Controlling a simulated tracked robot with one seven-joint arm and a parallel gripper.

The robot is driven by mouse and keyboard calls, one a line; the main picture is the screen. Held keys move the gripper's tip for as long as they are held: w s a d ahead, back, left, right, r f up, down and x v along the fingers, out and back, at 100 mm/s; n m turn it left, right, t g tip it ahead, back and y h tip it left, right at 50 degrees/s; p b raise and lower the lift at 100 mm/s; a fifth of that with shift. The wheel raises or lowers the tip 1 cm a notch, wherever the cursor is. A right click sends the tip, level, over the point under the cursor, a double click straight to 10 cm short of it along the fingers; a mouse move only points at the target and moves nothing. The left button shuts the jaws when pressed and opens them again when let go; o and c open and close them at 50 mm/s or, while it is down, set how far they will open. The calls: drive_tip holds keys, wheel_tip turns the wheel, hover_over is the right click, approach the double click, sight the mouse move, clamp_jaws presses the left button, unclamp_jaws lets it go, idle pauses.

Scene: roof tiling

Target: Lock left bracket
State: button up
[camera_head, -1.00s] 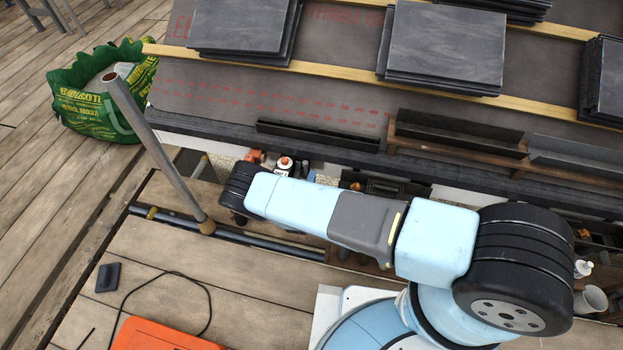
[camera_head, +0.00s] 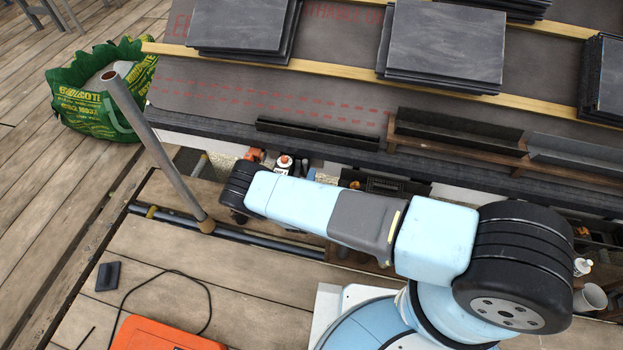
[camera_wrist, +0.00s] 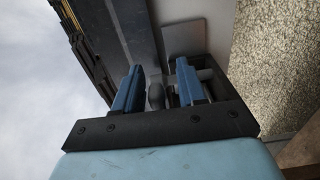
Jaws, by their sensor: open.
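My gripper (camera_wrist: 160,68) shows in the wrist view with its two blue fingers apart. A dark grey rounded knob or lever end (camera_wrist: 156,94) lies between the fingers, nearer the left one; I cannot tell whether it touches. Behind the right finger is a grey metal part (camera_wrist: 206,82), perhaps of the bracket. A flat grey plate (camera_wrist: 184,38) stands just beyond the fingertips against the pale board under the roof edge. I cannot tell whether the bracket is locked. In the head view my arm hides the gripper and the bracket.
A pebbled wall (camera_wrist: 265,65) lies right of the gripper. In the head view, slate stacks (camera_head: 444,45) rest on the roof battens. A grey pole (camera_head: 155,145) stands left of my arm, near a green sack (camera_head: 95,105). An orange case (camera_head: 160,336) lies on the planks.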

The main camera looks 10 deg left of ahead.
drive_tip(key=s+a, duration=0.1)
drive_tip(key=s, duration=1.2)
drive_tip(key=shift+s, duration=0.4)
